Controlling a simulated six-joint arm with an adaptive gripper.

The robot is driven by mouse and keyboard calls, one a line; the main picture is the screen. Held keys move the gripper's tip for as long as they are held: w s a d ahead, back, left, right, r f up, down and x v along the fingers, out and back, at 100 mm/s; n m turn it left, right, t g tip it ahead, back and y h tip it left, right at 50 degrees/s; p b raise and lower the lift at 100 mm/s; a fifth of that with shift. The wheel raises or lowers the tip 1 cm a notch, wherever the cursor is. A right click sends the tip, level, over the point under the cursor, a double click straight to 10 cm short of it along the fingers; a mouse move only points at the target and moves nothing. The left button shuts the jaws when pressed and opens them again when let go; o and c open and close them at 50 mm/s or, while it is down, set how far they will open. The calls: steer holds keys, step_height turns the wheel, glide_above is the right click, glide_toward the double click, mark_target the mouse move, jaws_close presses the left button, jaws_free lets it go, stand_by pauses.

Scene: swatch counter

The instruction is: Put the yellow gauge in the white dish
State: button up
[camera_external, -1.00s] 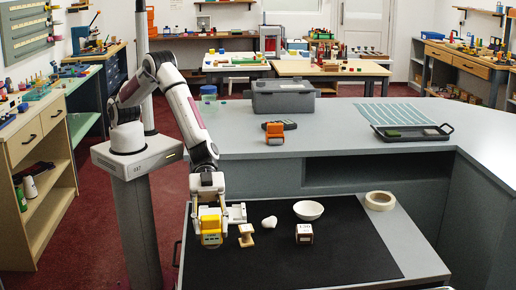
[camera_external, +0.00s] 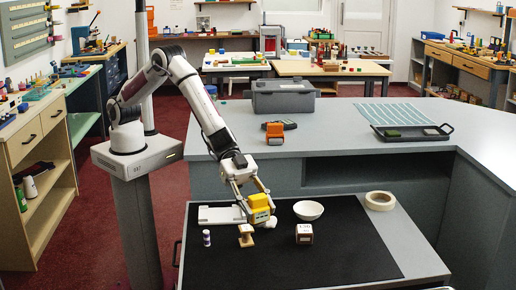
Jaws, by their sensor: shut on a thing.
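The yellow gauge (camera_external: 259,204) is held in my gripper (camera_external: 260,211), which is shut on it above the black mat. The gauge is tilted, with its pale face toward the camera. The white dish (camera_external: 308,210) stands on the mat to the right of the gripper, apart from it, and looks empty. Below the gauge, a small white object (camera_external: 272,222) is partly hidden.
A wooden spool-like piece (camera_external: 246,236), a small blue-and-white cylinder (camera_external: 207,238) and a printed box (camera_external: 304,233) stand on the black mat (camera_external: 345,255). A white flat piece (camera_external: 220,215) lies behind left.

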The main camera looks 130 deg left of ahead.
steer(key=w+a+r+n+t+y, duration=0.15)
steer(key=a+n+y, duration=0.35)
steer(key=a, duration=1)
steer(key=n+g+y, duration=0.2)
steer(key=n+y, duration=0.3)
steer(key=y, duration=0.1)
glide_above(308, 212)
steer(key=d, duration=0.1)
step_height(308, 212, down, 3)
steer(key=shift+w+d+r+m+t, duration=0.2)
steer(key=shift+w+m+t, duration=0.1)
steer(key=shift+w+t, duration=0.15)
steer(key=shift+h, duration=0.3)
steer(key=shift+f, duration=3.15)
steer(key=shift+f, duration=1.85)
steer(key=shift+f, duration=0.15)
